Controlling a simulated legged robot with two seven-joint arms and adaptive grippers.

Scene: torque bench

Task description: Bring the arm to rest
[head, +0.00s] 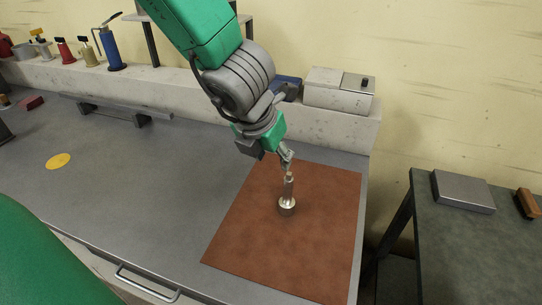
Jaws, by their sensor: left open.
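My left arm (240,80), green and grey, comes down from the top of the head view. Its gripper (288,164) points down over the brown mat (325,240) and is open. Directly below the fingertips, a shiny metal piece (287,203) with a narrow upper part and a wider base stands upright on the mat. The fingers are close to its top; I cannot tell whether they touch it. My right gripper is not in view.
A grey bench (150,190) holds a yellow disc (58,161) and a low metal rail (115,111). Oil cans, including a blue one (109,48), line the back ledge near a grey box (338,90). A side table (470,235) stands right, across a gap.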

